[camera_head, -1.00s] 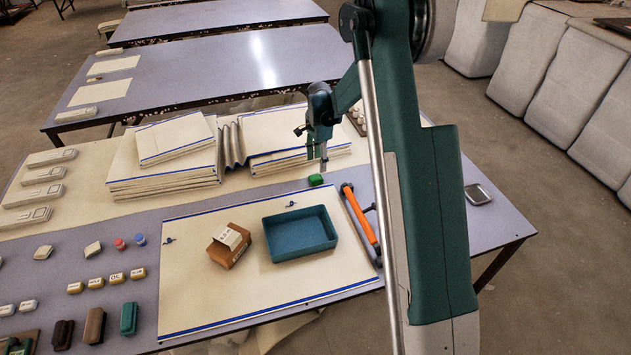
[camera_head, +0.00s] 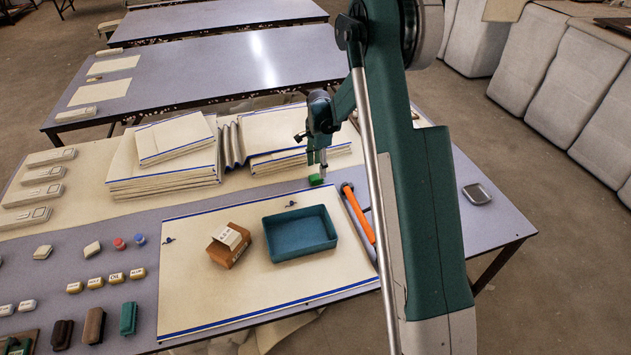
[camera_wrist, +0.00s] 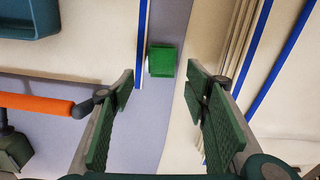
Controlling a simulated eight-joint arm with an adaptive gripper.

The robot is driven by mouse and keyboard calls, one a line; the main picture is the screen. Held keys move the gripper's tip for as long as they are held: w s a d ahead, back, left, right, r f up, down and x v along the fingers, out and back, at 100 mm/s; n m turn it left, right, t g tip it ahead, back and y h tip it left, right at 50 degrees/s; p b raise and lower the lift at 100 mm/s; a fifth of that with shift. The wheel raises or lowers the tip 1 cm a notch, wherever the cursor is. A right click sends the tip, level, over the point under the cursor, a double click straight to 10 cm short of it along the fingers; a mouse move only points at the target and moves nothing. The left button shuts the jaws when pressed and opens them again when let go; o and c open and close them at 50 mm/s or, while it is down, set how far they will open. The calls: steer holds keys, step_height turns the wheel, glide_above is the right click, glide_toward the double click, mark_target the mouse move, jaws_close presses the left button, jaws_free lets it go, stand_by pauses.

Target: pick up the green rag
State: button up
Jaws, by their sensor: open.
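The green rag (camera_head: 316,180) is a small folded green block on the table, between the cloth sheet's far edge and the stacked cloth. In the wrist view the green rag (camera_wrist: 162,61) lies ahead of the fingers, with a small white part on its left side. My gripper (camera_head: 319,171) points down close above the rag in the head view. In the wrist view my gripper (camera_wrist: 158,85) is open and empty, its green pads wide apart, with the rag lying between their lines.
A teal tray (camera_head: 300,252) and a brown box (camera_head: 229,246) sit on the cream sheet (camera_head: 200,300). An orange-handled hammer (camera_head: 358,212) lies just right of the rag. Stacked cloth (camera_head: 165,180) stands behind it, close beside my gripper.

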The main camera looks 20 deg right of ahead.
mark_target(317, 177)
steer(key=shift+a+f+b, duration=0.15)
steer(key=shift+f+b, duration=0.3)
steer(key=shift+f, duration=2.1)
steer(key=c, duration=0.7)
